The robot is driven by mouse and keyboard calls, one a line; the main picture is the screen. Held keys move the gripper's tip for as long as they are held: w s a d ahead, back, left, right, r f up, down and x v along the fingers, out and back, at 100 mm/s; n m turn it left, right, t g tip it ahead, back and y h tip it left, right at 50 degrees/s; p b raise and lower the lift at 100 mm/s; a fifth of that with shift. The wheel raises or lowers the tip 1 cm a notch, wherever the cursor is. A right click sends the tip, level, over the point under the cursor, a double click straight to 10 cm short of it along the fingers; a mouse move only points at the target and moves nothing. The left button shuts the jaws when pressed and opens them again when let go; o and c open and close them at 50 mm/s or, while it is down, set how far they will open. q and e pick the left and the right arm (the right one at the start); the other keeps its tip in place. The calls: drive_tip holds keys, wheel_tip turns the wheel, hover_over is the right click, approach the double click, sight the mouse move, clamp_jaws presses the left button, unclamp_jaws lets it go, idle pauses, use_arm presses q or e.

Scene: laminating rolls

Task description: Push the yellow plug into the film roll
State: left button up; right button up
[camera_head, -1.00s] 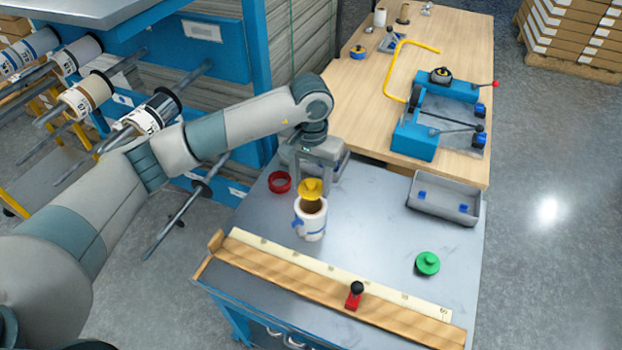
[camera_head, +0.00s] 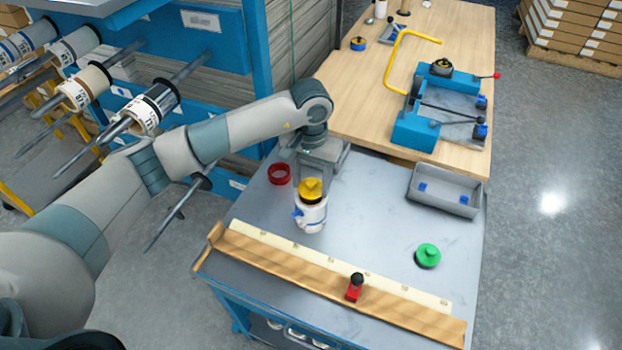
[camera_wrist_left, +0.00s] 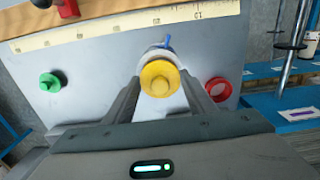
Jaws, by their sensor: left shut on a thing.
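The yellow plug (camera_head: 311,188) is at the top end of the white film roll (camera_head: 311,218), which stands upright on the grey bench top. In the left wrist view the plug (camera_wrist_left: 160,78) sits between the fingers of my left gripper (camera_wrist_left: 162,92), over the roll. My left gripper (camera_head: 314,172) is shut on the plug from behind and above. How deep the plug sits in the roll's core is hard to tell. A blue piece (camera_head: 297,213) sticks out from the roll's left side. My right gripper is not in view.
A red ring (camera_head: 279,174) lies left of the roll. A green plug (camera_head: 428,255) lies to the right. A wooden ruler bar (camera_head: 335,277) with a red slider crosses the front. A grey tray (camera_head: 444,196) stands back right. The bench between is clear.

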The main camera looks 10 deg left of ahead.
use_arm(q)
drive_tip(key=shift+f, duration=0.9)
drive_tip(key=shift+f+b, duration=0.4)
drive_tip(key=shift+b, duration=0.1)
drive_tip(key=shift+s+f, duration=0.15)
